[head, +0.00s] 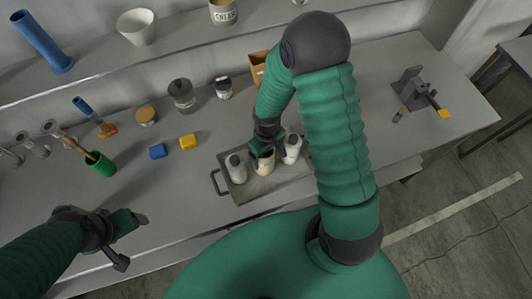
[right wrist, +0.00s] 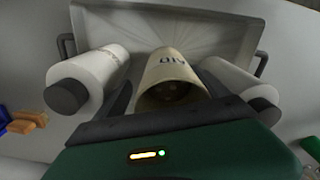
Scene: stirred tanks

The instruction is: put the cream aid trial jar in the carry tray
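The cream jar (head: 264,163), with "AID" lettering on its side in the right wrist view (right wrist: 173,72), is open-topped and upright in the carry tray (head: 245,193). It stands between two white jars with dark lids, one left (head: 236,170) and one right (head: 292,148). My right gripper (head: 266,152) has a finger close against each side of the cream jar and appears shut on it. Whether the jar's base touches the tray floor is hidden. My left gripper (head: 132,238) is open and empty over the bench's front left.
A green cup (head: 102,164) stands farther left. A cardboard box (head: 258,70) is partly hidden by my right arm. A grey fixture (head: 410,88) stands right.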

